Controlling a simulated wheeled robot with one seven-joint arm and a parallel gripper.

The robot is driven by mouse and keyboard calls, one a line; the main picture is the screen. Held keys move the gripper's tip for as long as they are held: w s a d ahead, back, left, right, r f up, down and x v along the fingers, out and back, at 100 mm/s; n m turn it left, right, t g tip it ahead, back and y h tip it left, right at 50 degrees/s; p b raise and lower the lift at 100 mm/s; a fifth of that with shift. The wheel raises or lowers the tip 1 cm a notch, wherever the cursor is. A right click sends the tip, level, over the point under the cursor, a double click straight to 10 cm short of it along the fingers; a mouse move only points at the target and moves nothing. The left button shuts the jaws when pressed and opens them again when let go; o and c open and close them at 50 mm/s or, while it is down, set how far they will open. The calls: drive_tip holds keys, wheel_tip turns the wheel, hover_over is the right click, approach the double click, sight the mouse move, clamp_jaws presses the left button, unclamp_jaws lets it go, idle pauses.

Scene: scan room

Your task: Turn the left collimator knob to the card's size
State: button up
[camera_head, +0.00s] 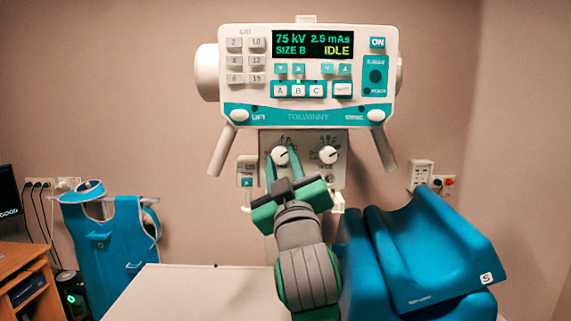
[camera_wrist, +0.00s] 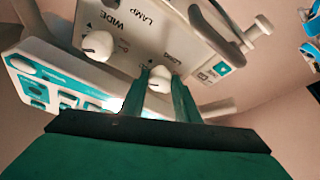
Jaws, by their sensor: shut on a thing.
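The left collimator knob (camera_head: 279,155) is white and round, on the panel under the console. My gripper (camera_head: 281,161) reaches up to it and is shut on it, one teal finger on each side. The wrist view shows the knob (camera_wrist: 159,80) between the fingertips (camera_wrist: 159,87), near the word LONG. The right knob (camera_head: 328,155) stands free; in the wrist view it is beside the word WIDE (camera_wrist: 97,45). The left knob's setting marks are too small to read. I cannot make out a size card.
The console display (camera_head: 313,44) reads 75 kV, 2.5 mAs, SIZE B, IDLE. Handles (camera_head: 222,150) hang beside the collimator. A white table (camera_head: 190,292) lies below. Blue padded supports (camera_head: 425,255) stand close on the right. A blue apron (camera_head: 110,245) hangs at left.

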drive_tip(key=n+y, duration=0.1)
drive_tip(key=n, duration=0.1)
drive_tip(key=n+g+y, duration=0.1)
drive_tip(key=n, duration=0.3)
drive_tip(key=shift+d+r+y, duration=0.2)
drive_tip(key=shift+r+y, duration=0.05)
drive_tip(key=shift+y, duration=0.15)
drive_tip(key=shift+n+g, duration=0.4)
drive_tip(key=o, duration=1)
drive_tip(key=shift+o, duration=0.2)
drive_tip(key=shift+d+f, duration=0.1)
drive_tip(key=v, duration=1)
drive_tip(key=shift+s, duration=0.35)
drive_tip(key=shift+f, duration=0.15)
